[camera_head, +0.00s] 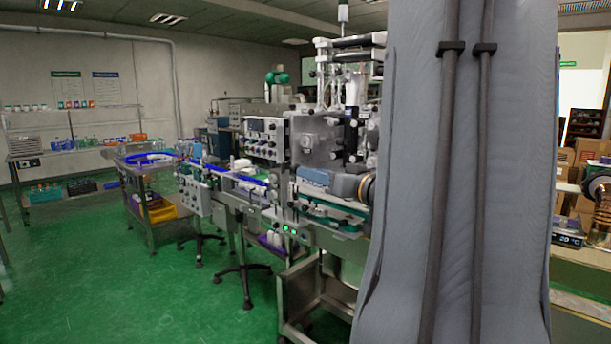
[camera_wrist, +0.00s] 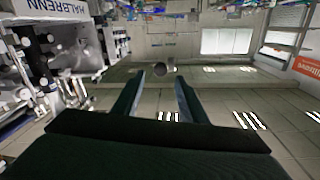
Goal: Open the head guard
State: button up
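The sleeve applicator (camera_head: 275,150) stands in the middle of the head view, partly hidden behind a large grey upright part of my own body. A clear, greyish panel (camera_head: 318,138) on its upper head looks like the head guard and appears closed; I cannot make out its handle. In the wrist view, my gripper (camera_wrist: 160,84) has its two dark fingers apart with nothing held between them. A small grey round thing shows beyond the fingertips, apart from them as far as I can tell. My gripper cannot be made out in the head view.
A white machine face lettered HALBRENN (camera_wrist: 62,32) is at the upper left of the wrist view. A conveyor with blue rails (camera_head: 230,172) runs left from the applicator. Shelves (camera_head: 70,150) stand by the left wall. The green floor (camera_head: 140,295) is clear at the front left.

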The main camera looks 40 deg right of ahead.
jog(key=shift+s, duration=1.45)
